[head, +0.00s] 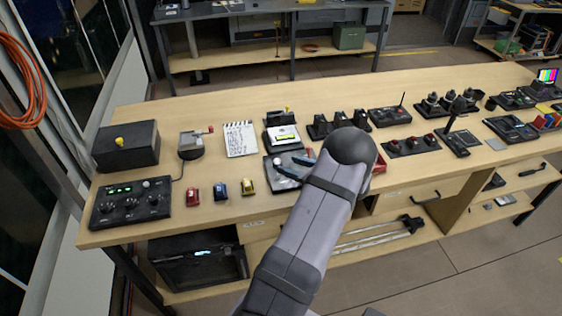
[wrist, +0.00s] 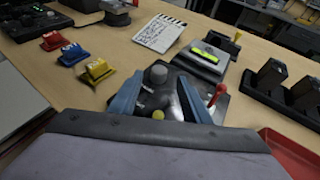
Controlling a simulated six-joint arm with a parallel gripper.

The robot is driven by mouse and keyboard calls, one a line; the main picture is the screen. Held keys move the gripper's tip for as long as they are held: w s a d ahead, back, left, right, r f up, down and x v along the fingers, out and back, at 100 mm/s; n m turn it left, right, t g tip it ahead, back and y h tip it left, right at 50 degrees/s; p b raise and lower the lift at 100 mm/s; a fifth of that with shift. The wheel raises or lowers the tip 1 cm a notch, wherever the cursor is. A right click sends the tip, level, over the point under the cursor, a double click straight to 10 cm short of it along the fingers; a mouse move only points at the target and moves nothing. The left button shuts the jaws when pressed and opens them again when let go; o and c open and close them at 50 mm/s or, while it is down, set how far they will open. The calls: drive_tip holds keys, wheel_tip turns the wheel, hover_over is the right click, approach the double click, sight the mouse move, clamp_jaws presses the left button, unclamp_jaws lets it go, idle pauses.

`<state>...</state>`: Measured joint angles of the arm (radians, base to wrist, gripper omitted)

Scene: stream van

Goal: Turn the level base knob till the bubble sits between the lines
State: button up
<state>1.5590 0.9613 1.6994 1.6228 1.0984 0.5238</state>
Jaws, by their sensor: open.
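The level's bright yellow-green vial (wrist: 210,51) lies on a grey and black block (wrist: 196,66), also seen in the head view (head: 283,138). The bubble and lines are too small to read. In front is a dark panel (wrist: 181,82) with a round grey knob (wrist: 157,73), a red-topped lever (wrist: 216,95) and a small yellow ball (wrist: 158,115). I cannot tell whether the panel and block are one unit. My gripper (head: 289,164) is open over this panel, its blue fingers at either side of the grey knob in the wrist view; contact cannot be made out.
A clapperboard (head: 240,138) lies left of the block, and red, blue and yellow small blocks (head: 220,188) stand left of the panel. A black knobbed device (wrist: 235,42) stands behind the block. Dark holders (wrist: 268,80) and a red tray (wrist: 290,152) are at right.

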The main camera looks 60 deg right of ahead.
sight(279, 162)
drive_tip(key=shift+p+x, duration=0.9)
drive_tip(key=shift+x, duration=1.95)
drive_tip(key=shift+c, duration=0.6)
drive_tip(key=c, duration=0.9)
